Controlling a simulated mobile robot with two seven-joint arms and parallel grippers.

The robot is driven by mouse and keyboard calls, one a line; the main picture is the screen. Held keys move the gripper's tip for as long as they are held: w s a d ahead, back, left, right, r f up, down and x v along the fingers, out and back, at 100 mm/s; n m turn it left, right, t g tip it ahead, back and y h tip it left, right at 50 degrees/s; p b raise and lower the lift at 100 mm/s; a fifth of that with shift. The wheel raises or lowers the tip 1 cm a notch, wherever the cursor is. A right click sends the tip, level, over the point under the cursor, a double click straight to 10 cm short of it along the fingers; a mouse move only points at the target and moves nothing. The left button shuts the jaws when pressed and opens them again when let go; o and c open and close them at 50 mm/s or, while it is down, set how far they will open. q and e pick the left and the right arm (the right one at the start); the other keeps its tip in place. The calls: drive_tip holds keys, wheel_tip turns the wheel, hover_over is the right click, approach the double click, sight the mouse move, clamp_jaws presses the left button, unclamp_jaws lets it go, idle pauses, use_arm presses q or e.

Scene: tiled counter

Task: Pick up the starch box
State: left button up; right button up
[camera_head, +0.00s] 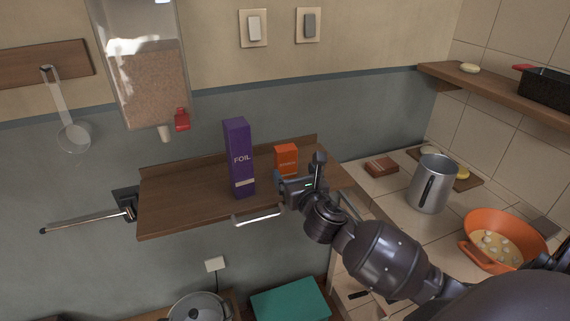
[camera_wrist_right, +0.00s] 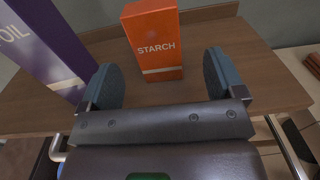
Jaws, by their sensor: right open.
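The starch box (camera_head: 286,157) is a small orange carton with white lettering. It stands upright on a brown wooden wall shelf (camera_head: 180,206), toward the shelf's right half. In the right wrist view the starch box (camera_wrist_right: 154,42) stands ahead of my right gripper (camera_wrist_right: 162,80), roughly between the lines of its two open fingers. In the head view my right gripper (camera_head: 300,178) is at the front of the shelf, just in front of the box, and covers its lower part. The gripper is empty. My left gripper is not in view.
A tall purple foil box (camera_head: 238,160) stands upright just left of the starch box, close to the left finger in the wrist view. A metal rail (camera_head: 258,217) runs along the shelf front. A metal pot (camera_head: 433,184) and orange pan (camera_head: 500,238) stand on the tiled counter at right.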

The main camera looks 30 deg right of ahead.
sight(288, 164)
drive_tip(key=shift+x, duration=2.85)
drive_tip(key=shift+a, duration=0.2)
drive_tip(key=c, duration=1.1)
